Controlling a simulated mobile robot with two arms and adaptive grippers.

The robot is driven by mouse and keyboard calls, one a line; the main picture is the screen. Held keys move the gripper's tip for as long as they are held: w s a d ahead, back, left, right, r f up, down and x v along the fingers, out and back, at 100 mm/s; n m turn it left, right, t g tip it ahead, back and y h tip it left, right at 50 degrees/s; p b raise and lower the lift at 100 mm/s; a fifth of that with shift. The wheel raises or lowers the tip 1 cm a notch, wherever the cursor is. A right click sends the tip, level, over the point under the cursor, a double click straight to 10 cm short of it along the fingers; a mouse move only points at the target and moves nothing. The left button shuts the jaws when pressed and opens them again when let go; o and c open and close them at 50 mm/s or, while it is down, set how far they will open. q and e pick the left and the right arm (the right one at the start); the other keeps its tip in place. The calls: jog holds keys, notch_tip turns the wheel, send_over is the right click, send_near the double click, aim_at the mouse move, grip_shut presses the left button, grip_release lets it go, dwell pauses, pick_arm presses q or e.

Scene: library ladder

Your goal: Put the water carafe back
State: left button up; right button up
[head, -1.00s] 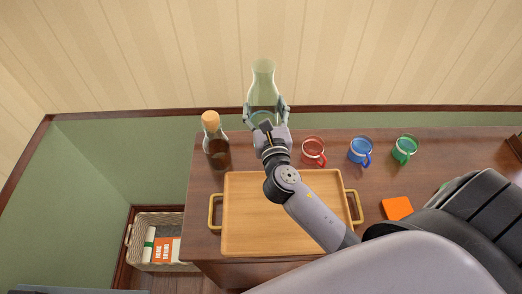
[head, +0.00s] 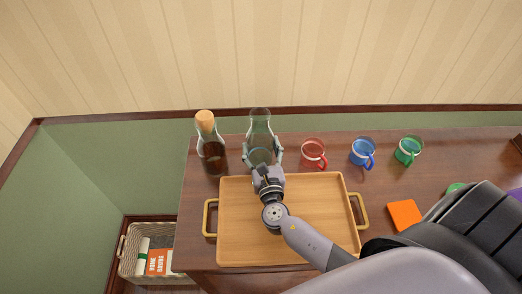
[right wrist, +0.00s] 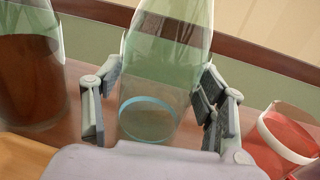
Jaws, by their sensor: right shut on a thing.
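The water carafe (head: 259,128) is clear, greenish glass with a narrow neck. It stands upright at the back of the wooden desk, behind the tray and between the corked bottle and the red mug. My right gripper (head: 263,160) is shut on its lower body from the front. In the right wrist view the carafe (right wrist: 160,75) is between the two fingers (right wrist: 153,105), with a blue ring near its base. Whether its base touches the desk is hard to tell. My left gripper is not in view.
A corked bottle of dark liquid (head: 211,150) stands close to the carafe's left. Red (head: 313,153), blue (head: 362,152) and green (head: 407,150) mugs line up to the right. A wooden tray (head: 325,215) lies in front, with an orange square (head: 404,214) beside it. A basket (head: 128,259) is lower left.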

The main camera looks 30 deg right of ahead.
dwell(0.3)
jog(key=shift+f, duration=0.15)
jog(key=o, duration=2)
jog(key=shift+f, duration=0.1)
jog(key=shift+c, duration=0.2)
jog(key=shift+s+r, duration=0.1)
jog(key=shift+r, duration=0.1)
jog(key=b+v, duration=0.2)
jog(key=v, duration=0.9)
jog(key=shift+f, duration=0.1)
jog(key=shift+s+a, duration=0.25)
jog(key=shift+s, duration=0.2)
